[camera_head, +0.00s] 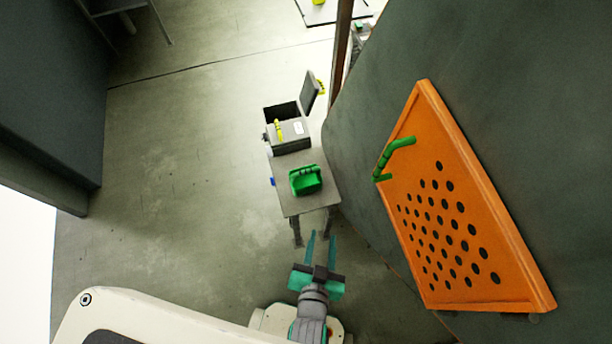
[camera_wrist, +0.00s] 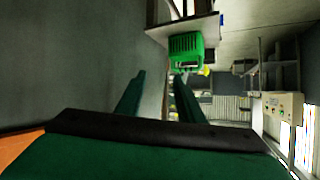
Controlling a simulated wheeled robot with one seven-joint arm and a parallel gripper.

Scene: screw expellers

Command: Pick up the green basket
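The green basket (camera_head: 305,180) sits on the near part of a small grey table (camera_head: 290,204) in the head view. In the wrist view the basket (camera_wrist: 186,48) shows at the upper middle, beyond the fingers. My gripper (camera_head: 321,237) is just off the table's near edge, with its fingers pointing toward the table and the basket. In the wrist view my gripper (camera_wrist: 160,92) has its two teal fingers apart with nothing between them. The gripper does not touch the basket.
An orange perforated panel (camera_head: 465,225) with a green handle is on the dark machine wall at right. The floor left of the table is clear.

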